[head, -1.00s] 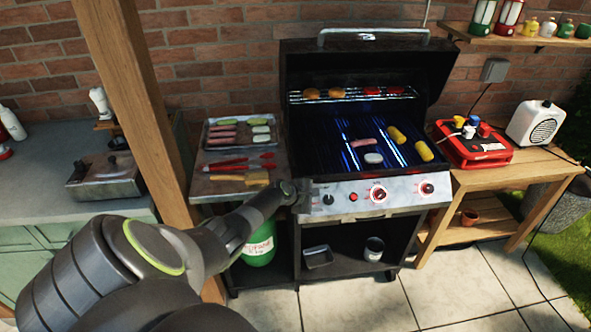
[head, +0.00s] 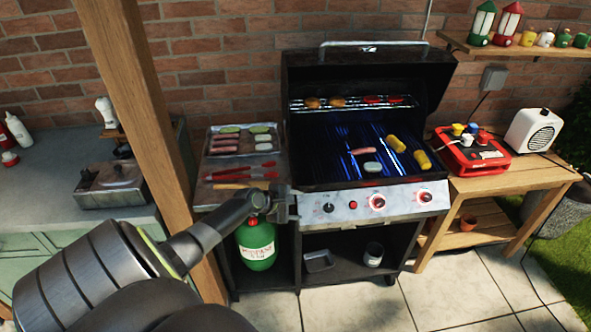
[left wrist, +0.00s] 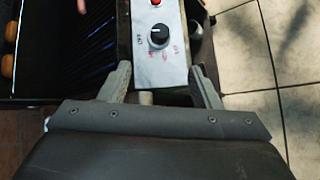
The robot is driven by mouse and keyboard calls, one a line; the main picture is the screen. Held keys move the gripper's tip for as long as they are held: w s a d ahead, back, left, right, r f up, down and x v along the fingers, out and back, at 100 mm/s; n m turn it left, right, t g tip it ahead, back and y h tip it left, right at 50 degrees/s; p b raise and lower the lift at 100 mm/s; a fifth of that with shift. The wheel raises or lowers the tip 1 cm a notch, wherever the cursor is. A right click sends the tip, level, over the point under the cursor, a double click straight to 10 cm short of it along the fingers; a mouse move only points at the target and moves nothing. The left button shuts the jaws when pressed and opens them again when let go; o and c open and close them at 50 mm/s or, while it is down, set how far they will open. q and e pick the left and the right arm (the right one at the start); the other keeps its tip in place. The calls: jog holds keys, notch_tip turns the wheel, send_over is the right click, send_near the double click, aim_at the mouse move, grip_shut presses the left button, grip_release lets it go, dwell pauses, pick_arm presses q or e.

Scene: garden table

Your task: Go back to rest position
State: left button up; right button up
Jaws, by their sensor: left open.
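My left arm comes in from the lower left in the head view, and its gripper (head: 288,203) is at the left end of the grill's (head: 318,219) front control panel. In the left wrist view my left gripper (left wrist: 165,85) is open with its two fingers spread and nothing between them. Beyond the fingers, the panel's black knob (left wrist: 158,37), marked OFF, and a red button (left wrist: 155,3) show. I cannot tell whether a finger touches the panel. My right gripper is not in view.
The grill lid is up, with sausages and corn (head: 396,143) on the lit grate. A side shelf with a food tray (head: 243,139) and red tongs (head: 240,171) is left of it. A wooden post (head: 150,130) stands near my left arm. A wooden table (head: 480,183) is at right.

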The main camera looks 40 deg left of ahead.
pick_arm(q)
jog(key=shift+f, duration=0.1)
dwell(0.5)
jog(key=s+d+f+m+g+y+b, duration=0.1)
jog(key=s+f+m+g+y+b, duration=0.3)
jog(key=s+f, duration=0.85)
jog(key=s+d+f+m+g+h+b, duration=0.15)
jog(key=s+f+m, duration=0.5)
jog(key=f, duration=1.05)
jog(key=s+d+f+m+g+b, duration=0.1)
jog(key=s+d+f+m, duration=0.3)
jog(key=s, duration=0.5)
jog(key=s+d+f+m+g+b, duration=0.1)
jog(key=s+d+f+m, duration=0.3)
jog(key=s, duration=0.6)
jog(key=s+d+f+m+g+b, duration=0.1)
jog(key=s+d+f+m+b, duration=0.2)
jog(key=s+d+f, duration=0.3)
jog(key=s+f+m, duration=0.1)
jog(key=s+f, duration=0.1)
jog(key=s, duration=0.2)
jog(key=shift+g, duration=0.35)
jog(key=shift+a+y, duration=0.15)
jog(key=shift+y, duration=0.1)
